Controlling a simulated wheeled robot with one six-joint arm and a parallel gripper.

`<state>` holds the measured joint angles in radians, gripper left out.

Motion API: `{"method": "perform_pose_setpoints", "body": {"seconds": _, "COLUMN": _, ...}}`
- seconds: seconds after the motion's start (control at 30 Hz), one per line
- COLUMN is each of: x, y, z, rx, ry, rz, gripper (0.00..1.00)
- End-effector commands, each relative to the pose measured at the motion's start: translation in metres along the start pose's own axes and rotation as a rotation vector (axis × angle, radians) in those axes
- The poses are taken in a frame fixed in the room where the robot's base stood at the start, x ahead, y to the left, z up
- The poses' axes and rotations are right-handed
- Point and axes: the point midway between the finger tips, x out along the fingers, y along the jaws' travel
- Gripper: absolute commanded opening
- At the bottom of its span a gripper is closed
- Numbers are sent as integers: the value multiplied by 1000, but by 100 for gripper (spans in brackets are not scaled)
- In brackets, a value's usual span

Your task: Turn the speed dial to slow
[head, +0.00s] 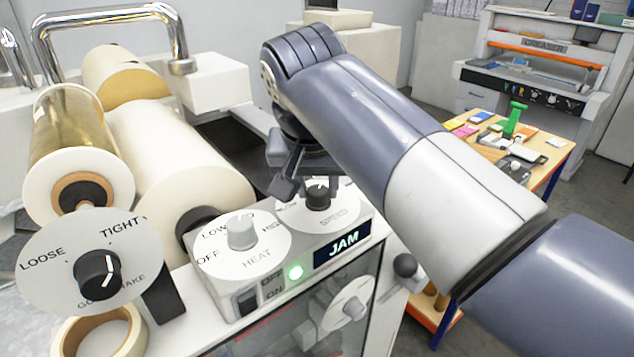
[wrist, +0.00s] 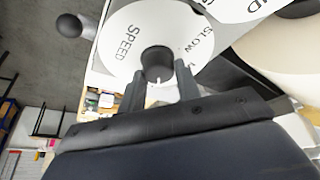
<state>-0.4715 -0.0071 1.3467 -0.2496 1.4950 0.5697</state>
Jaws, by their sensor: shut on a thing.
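The speed dial (head: 318,197) is a black knob on a round white plate on top of the machine's control box. In the wrist view the speed knob (wrist: 158,60) sits between the two dark fingers of my gripper (wrist: 160,84), which is shut on it. The word SLOW (wrist: 207,40) shows on the plate to the right of the knob, and SPEED to the left. A short white pointer mark shows on the knob's near side, partly hidden. In the head view my gripper (head: 308,181) comes down over the dial from behind, and covers part of its lettering.
A grey heat dial (head: 242,233) stands just left, with a rocker switch (head: 246,301) and a lit green lamp (head: 295,272) below. A display (head: 342,244) reads JAM. A LOOSE/TIGHT brake dial (head: 97,273) and large rolls (head: 170,160) fill the left side.

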Motion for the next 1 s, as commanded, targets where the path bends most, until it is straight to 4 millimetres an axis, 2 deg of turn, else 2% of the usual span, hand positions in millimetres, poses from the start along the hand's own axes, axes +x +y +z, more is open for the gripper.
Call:
{"method": "perform_pose_setpoints", "body": {"seconds": 0.27, "x": 0, "y": 0, "z": 0, "rx": -19, "ry": 1, "rz": -8, "gripper": 9}}
{"method": "perform_pose_setpoints", "body": {"seconds": 0.47, "x": -1, "y": 1, "z": 0, "rx": -97, "ry": 6, "rz": -41, "gripper": 9}}
{"method": "perform_pose_setpoints", "body": {"seconds": 1.0, "x": 0, "y": 3, "z": -1, "rx": -534, "ry": 26, "rz": -223, "gripper": 9}}
